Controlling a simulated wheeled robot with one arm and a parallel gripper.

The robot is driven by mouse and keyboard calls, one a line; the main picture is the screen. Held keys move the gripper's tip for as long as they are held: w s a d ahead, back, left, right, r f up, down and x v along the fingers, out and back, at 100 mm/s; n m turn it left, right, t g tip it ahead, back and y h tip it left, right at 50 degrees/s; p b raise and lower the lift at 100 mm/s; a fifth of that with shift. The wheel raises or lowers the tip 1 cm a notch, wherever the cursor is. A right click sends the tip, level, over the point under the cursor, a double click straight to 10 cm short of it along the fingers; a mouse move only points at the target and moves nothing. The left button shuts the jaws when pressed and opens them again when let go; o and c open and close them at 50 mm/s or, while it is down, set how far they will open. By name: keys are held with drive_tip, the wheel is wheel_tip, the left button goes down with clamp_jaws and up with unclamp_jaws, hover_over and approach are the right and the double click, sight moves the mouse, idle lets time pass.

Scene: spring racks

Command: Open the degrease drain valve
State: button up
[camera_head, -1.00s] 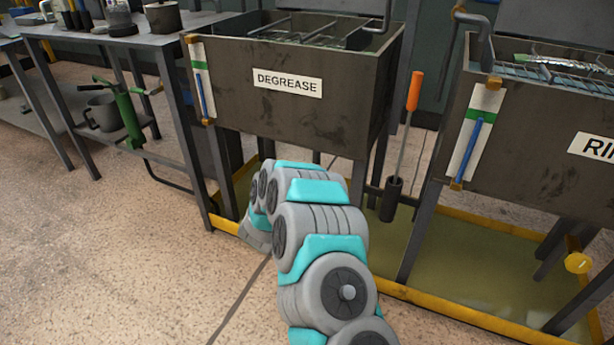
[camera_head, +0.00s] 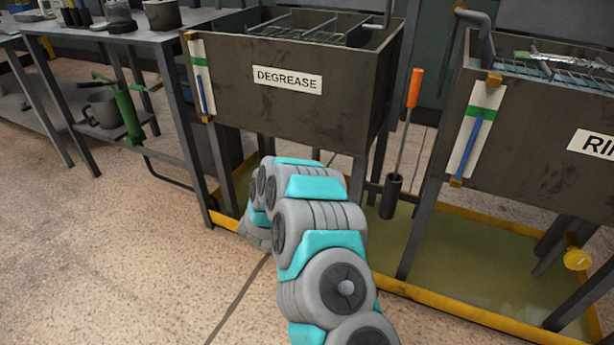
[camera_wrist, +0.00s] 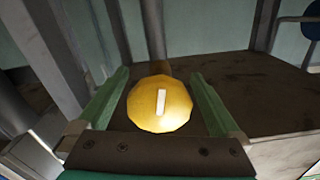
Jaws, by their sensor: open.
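The dark DEGREASE tank (camera_head: 300,115) stands on legs in the upper middle of the head view. A yellow round valve knob (camera_wrist: 150,112) with a white bar mark shows in the wrist view, the bar pointing nearly straight up in the picture. My gripper (camera_wrist: 160,74) is open, with one green finger on each side of the knob. Narrow gaps seem to show beside the knob; I cannot tell whether either finger touches it. In the head view my arm hides the gripper and this knob.
A sight gauge (camera_head: 203,80) is on the DEGREASE tank's left front. A second tank (camera_head: 540,130) stands at right, with its own yellow knob (camera_head: 578,260) below. An orange-handled tool (camera_head: 413,90) hangs between the tanks. A yellow-edged tray (camera_head: 450,318) lies beneath. Open floor is at front left.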

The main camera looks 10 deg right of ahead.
drive_tip(key=b+v, duration=0.1)
drive_tip(key=v, duration=0.6)
drive_tip(key=shift+s+a, duration=0.25)
drive_tip(key=shift+s, duration=0.05)
